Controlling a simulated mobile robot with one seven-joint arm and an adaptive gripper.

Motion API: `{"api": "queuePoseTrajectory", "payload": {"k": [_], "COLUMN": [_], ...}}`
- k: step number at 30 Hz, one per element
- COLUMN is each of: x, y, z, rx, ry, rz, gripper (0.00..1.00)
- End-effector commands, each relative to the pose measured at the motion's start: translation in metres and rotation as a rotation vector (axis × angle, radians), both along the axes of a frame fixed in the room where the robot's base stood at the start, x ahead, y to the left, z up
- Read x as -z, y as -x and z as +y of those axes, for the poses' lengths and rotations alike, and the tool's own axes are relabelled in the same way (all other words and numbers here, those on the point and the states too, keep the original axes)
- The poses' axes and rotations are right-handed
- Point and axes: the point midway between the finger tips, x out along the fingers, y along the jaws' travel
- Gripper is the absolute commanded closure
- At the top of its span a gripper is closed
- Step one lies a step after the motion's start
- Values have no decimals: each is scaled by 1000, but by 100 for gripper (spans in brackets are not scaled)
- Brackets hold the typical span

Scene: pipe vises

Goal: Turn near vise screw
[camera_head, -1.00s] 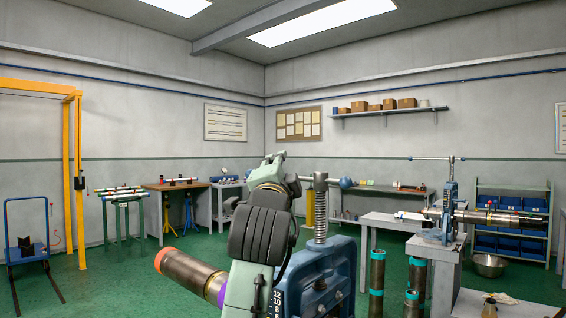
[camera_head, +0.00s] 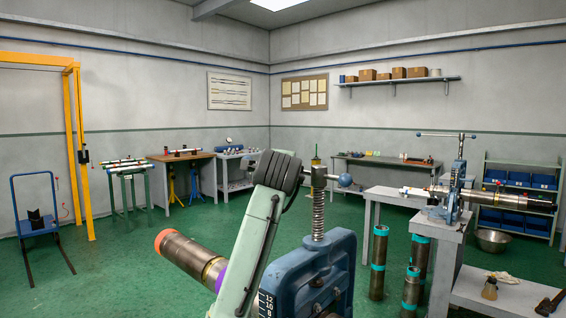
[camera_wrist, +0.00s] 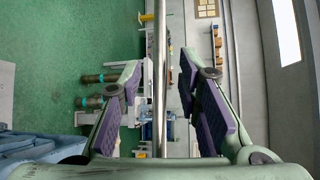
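The near vise (camera_head: 310,275) is a blue pipe vise at the bottom middle of the head view. Its threaded screw (camera_head: 318,215) stands upright from the top. In the wrist view my gripper (camera_wrist: 161,72) is open, with a purple-padded finger on each side of the steel handle bar (camera_wrist: 160,100). Gaps show between both pads and the bar.
A steel pipe (camera_head: 190,258) with an orange end sticks out left of the near vise. A second blue vise (camera_head: 453,195) holding a pipe stands on a bench at right. Teal-banded pipes (camera_head: 378,262) stand on the floor between.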

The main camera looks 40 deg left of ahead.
Motion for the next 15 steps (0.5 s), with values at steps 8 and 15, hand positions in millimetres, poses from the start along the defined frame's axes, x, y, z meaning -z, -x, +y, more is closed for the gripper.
{"api": "queuePoseTrajectory", "payload": {"k": [8,15], "x": [2,2], "y": [-10,-9], "z": [7,6], "rx": [0,0], "ry": [-1,0], "rz": [-1,-1], "gripper": [69,74]}}
